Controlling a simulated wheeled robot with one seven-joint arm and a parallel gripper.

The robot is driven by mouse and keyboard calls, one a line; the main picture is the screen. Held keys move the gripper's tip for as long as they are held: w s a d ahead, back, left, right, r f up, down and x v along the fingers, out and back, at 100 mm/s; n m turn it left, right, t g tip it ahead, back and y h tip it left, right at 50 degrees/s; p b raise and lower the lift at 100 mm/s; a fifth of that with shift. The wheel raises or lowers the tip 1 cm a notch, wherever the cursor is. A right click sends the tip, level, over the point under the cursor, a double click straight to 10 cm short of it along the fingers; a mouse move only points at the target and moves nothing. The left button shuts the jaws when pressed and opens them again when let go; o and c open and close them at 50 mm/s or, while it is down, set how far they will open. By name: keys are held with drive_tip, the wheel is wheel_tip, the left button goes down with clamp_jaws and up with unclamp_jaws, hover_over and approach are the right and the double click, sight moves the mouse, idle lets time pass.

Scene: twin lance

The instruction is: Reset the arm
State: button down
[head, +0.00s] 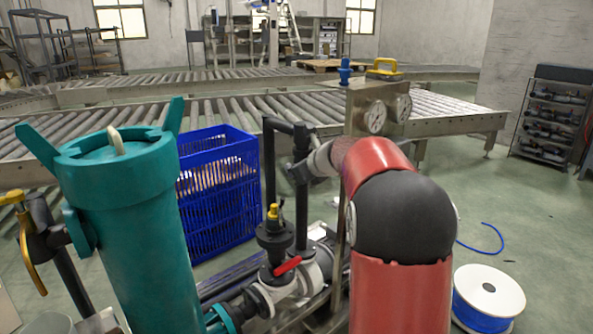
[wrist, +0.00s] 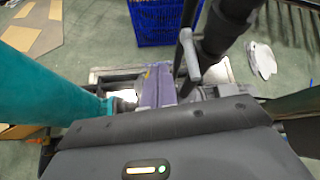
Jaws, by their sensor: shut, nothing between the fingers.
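My red and black arm (head: 400,220) rises at the right front in the head view and bends back to the left, towards the pipework and the gauge panel. My gripper's dark housing fills the bottom of the wrist view, with a small green light on it. The gripper (wrist: 158,76) is shut and empty, pointing down towards the pipe skid. Its fingers are hard to tell from the skid behind them. In the head view the gripper itself cannot be made out.
A teal filter housing (head: 130,220) stands close on the left. Black pipes and a yellow-topped valve (head: 274,225) are left of my arm. A blue crate (head: 218,190) stands behind. A blue hose spool (head: 488,298) lies right. Roller conveyors (head: 90,135) cross the back.

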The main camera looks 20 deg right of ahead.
drive_tip(key=s+a+r+n+g, duration=0.1)
drive_tip(key=s+a+n+g, duration=0.1)
drive_tip(key=s+a+n, duration=0.6)
drive_tip(key=s+a+r+n+g, duration=0.1)
drive_tip(key=s+a+n, duration=0.4)
drive_tip(key=s, duration=0.6)
drive_tip(key=s+f+n+g+h, duration=0.1)
drive_tip(key=s+f+n, duration=0.3)
drive_tip(key=s+n, duration=0.4)
drive_tip(key=s+f+n+g+h, duration=0.1)
drive_tip(key=s+f+n+h, duration=0.1)
drive_tip(key=s+f+n, duration=0.3)
drive_tip(key=s+n, duration=0.4)
drive_tip(key=s, duration=0.5)
drive_tip(key=shift+g, duration=0.3)
